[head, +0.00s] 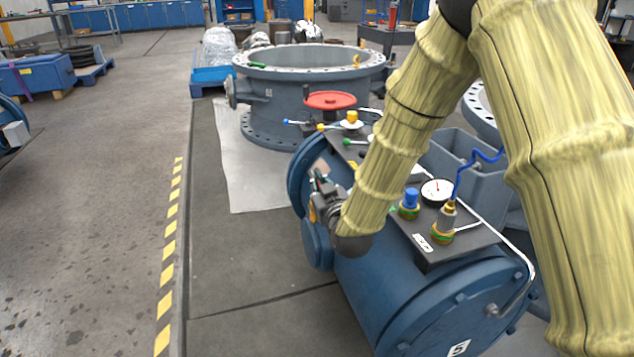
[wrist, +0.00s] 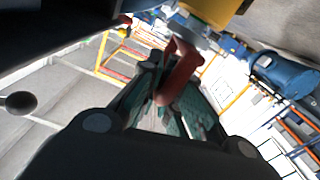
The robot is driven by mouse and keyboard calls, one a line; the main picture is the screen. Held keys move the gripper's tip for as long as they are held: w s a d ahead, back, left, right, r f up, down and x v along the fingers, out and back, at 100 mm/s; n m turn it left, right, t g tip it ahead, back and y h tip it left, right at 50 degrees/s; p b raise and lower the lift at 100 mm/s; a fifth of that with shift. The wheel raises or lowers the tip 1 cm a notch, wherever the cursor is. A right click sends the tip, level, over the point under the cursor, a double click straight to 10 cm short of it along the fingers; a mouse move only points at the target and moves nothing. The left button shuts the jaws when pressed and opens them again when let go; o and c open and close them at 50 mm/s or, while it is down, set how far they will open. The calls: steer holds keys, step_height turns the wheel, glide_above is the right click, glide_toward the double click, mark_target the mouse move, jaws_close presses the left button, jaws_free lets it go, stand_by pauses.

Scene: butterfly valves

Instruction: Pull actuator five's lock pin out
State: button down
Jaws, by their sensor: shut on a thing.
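Actuator five (head: 440,300) is a large blue cylinder in the head view, with a "5" label on its near end. My gripper (head: 318,185) is at its left side, partly behind my sleeved arm. In the wrist view my gripper (wrist: 172,100) is shut on the lock pin's red handle (wrist: 180,75), which lies between its greenish fingers. The handle reaches up to a grey and yellow fitting (wrist: 205,18). The pin's shaft is hidden, so I cannot tell how far it sits in its hole. In the head view the pin is hidden.
A dark plate on actuator five carries a pressure gauge (head: 437,192), a blue-capped fitting (head: 410,203) and a brass fitting (head: 444,225) with a blue hose. A red handwheel (head: 330,100) and a large flanged ring (head: 310,62) stand behind.

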steer(key=shift+r+p, duration=1)
steer(key=shift+r, duration=0.7)
steer(key=c, duration=1.7)
jaws_free()
steer(key=shift+r, duration=0.1)
steer(key=shift+o, duration=0.9)
steer(key=shift+s+d, duration=0.15)
steer(key=shift+s, duration=0.15)
steer(key=v, duration=1.1)
steer(key=shift+s+f, duration=0.2)
steer(key=shift+f, duration=0.05)
